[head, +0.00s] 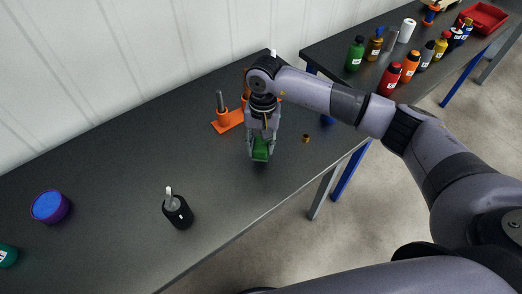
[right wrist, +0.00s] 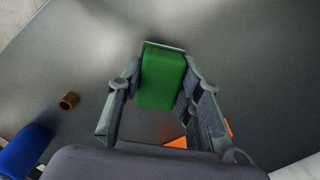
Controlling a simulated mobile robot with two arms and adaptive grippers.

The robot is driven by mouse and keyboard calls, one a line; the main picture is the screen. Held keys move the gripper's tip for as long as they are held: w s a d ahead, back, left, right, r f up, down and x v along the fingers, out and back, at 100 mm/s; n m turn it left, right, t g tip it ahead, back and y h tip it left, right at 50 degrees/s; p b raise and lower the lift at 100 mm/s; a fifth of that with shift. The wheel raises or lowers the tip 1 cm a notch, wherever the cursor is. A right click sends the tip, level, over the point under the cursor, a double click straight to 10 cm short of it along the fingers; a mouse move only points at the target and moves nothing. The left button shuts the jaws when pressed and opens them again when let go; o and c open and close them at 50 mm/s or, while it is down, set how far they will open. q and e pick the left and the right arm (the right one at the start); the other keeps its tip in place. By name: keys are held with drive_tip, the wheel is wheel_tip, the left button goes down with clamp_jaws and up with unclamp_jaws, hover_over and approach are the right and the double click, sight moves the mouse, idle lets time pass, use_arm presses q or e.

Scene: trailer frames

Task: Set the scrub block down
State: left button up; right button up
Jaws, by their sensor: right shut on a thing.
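The scrub block is a green block (head: 261,150) between the fingers of my right gripper (head: 262,140) in the head view. In the right wrist view the green block (right wrist: 162,80) sits between both fingers of the right gripper (right wrist: 160,88), which is shut on it. The block is over the dark table (head: 110,180), near its right end. I cannot tell whether its underside touches the tabletop. My left gripper is not in view.
An orange stand (head: 228,122) with upright posts is just behind the gripper, partly hidden. A small brass ring (head: 306,139) lies to the right. The table between is clear. A second table holds several bottles.

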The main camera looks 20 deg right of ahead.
sight(261, 154)
wheel_tip(261, 154, down, 4)
drive_tip(key=shift+s+r+p, duration=0.1)
drive_tip(key=shift+r+p, duration=0.15)
drive_tip(key=shift+p, duration=0.25)
drive_tip(key=shift+f, duration=0.3)
drive_tip(key=shift+f+b, duration=0.2)
drive_tip(key=shift+b, duration=0.1)
drive_tip(key=o, duration=1.1)
drive_tip(key=shift+r, duration=0.1)
